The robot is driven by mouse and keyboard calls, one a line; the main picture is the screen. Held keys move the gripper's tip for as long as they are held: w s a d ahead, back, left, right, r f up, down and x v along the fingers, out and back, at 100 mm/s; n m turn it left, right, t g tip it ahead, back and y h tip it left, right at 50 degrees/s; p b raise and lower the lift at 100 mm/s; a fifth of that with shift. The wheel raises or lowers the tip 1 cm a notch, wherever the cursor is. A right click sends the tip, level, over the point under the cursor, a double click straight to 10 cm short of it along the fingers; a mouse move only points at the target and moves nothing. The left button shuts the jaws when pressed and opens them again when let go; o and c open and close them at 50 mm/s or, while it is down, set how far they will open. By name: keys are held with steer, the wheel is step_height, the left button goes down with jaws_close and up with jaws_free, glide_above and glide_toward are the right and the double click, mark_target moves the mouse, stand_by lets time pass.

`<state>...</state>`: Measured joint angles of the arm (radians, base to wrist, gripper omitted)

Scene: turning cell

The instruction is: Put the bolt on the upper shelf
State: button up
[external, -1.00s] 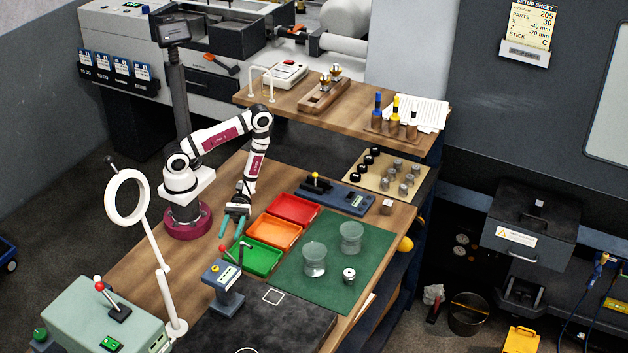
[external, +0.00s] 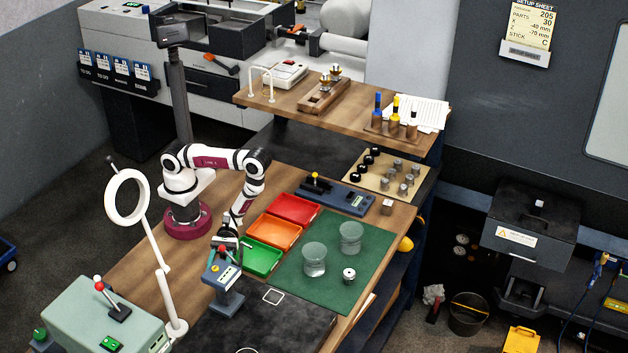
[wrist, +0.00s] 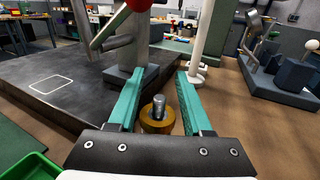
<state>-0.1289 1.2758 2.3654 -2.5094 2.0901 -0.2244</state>
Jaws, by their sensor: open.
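In the wrist view the bolt (wrist: 158,103) appears as a short grey metal shank standing upright on a round brass-coloured base (wrist: 156,122); I cannot tell whether that base is its head. My gripper (wrist: 160,76) is open, its teal fingers to either side of the bolt, apart from it. In the external view my gripper (external: 226,240) is low over the bench, beside the green tray and partly behind a grey lever stand; the bolt is hidden there. The upper shelf (external: 291,112) is the raised wooden board at the back.
The grey lever stand (external: 226,296) is close to my gripper, with a white ring lamp (external: 128,195) to the left. Green (external: 262,262), orange (external: 273,232) and red trays (external: 293,208) lie to the right. The shelf holds a wooden block (external: 326,97), a white box and several coloured-top tools.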

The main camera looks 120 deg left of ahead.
jaws_close()
stand_by(1.4)
